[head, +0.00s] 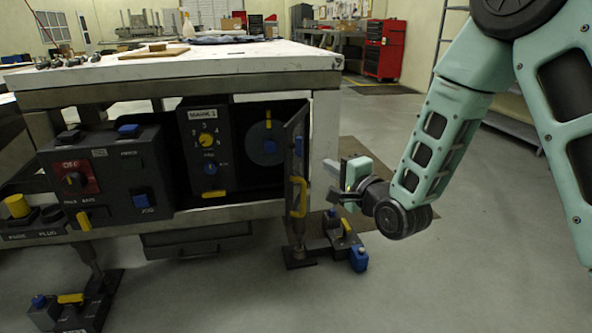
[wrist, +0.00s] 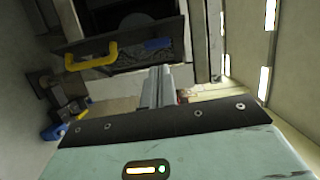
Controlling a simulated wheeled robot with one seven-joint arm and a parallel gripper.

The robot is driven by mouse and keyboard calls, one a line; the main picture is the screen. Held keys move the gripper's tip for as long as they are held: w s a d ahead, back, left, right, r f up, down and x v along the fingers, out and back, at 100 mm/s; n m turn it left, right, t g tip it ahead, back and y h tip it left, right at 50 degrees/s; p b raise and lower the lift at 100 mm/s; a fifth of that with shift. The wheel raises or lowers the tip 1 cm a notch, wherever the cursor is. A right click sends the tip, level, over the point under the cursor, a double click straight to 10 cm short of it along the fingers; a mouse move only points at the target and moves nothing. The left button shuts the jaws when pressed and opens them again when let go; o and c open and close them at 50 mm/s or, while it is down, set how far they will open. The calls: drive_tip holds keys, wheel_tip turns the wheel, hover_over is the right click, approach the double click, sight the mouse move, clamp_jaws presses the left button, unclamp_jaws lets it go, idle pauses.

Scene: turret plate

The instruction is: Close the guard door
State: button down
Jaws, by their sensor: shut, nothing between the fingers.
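The guard door (head: 297,140) is a dark panel standing open at the right end of the bench's lower bay, seen nearly edge-on. It has a yellow handle (head: 298,196). In the wrist view the door (wrist: 130,45) lies across the top, with the handle (wrist: 92,57) at its left and a blue part at its right. My gripper (head: 333,168) is to the right of the door, apart from the handle. In the wrist view its fingers (wrist: 165,72) are together and empty, pointing towards the door's lower edge. Whether they touch the door cannot be told.
Inside the bay are a grey disc (head: 265,146) and the MARK 1 dial box (head: 208,150). A control box with a red switch (head: 74,179) stands at left. A floor fixture with a blue part (head: 358,259) sits below the door. The floor at front right is clear.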

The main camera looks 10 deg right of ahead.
drive_tip(key=b, duration=0.2)
approach(288, 145)
drive_tip(key=shift+t, duration=0.3)
drive_tip(key=w, duration=0.1)
drive_tip(key=w+d, duration=0.1)
drive_tip(key=w, duration=0.2)
drive_tip(key=shift+d+f, duration=0.25)
drive_tip(key=shift+d, duration=0.15)
drive_tip(key=shift+w+a, duration=0.3)
drive_tip(key=shift+a, duration=0.25)
drive_tip(key=shift+w+a, duration=0.25)
drive_tip(key=shift+a, duration=0.3)
drive_tip(key=shift+w+a, duration=0.35)
drive_tip(key=shift+a, duration=0.25)
drive_tip(key=shift+a, duration=0.1)
